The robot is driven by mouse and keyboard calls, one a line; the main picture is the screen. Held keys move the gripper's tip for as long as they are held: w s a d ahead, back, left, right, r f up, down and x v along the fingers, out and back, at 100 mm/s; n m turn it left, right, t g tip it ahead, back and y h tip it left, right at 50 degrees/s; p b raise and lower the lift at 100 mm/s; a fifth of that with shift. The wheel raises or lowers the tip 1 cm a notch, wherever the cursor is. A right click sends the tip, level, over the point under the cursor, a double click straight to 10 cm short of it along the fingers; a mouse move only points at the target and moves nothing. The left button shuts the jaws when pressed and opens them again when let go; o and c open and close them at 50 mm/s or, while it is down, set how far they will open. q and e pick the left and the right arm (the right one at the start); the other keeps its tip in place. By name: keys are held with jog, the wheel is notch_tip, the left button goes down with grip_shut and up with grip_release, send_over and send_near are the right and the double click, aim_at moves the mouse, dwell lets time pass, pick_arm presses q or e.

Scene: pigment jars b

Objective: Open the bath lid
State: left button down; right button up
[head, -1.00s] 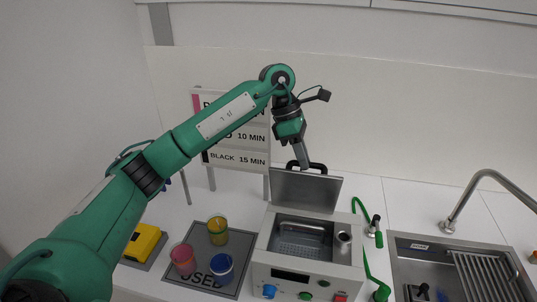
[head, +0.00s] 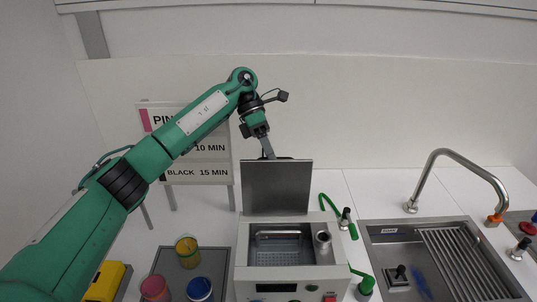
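The bath (head: 285,275) is a white box with a steel basin, standing in the lower middle of the head view. Its grey metal lid (head: 277,187) stands upright at the back edge, so the basin is uncovered. My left gripper (head: 268,155) is at the top edge of the lid, by the dark handle behind it. The handle is mostly hidden by the lid, and I cannot tell whether the fingers are closed on it. My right gripper is not in view.
Pink (head: 155,288), yellow (head: 187,252) and blue (head: 199,289) jars stand on a grey mat left of the bath. A sign (head: 200,174) stands behind. A sink (head: 385,237) with a tap (head: 440,160) and green hose (head: 329,204) are right.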

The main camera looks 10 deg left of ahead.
pick_arm(q)
jog(key=shift+a+f, duration=0.1)
jog(key=shift+f, duration=0.4)
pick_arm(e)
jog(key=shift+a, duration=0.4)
pick_arm(q)
jog(key=c, duration=1.5)
grip_release()
jog(key=shift+w, duration=0.15)
jog(key=shift+c, duration=0.2)
jog(key=shift+o, duration=0.7)
jog(key=shift+w+f, duration=0.15)
jog(key=shift+w, duration=0.15)
jog(key=shift+r, duration=0.25)
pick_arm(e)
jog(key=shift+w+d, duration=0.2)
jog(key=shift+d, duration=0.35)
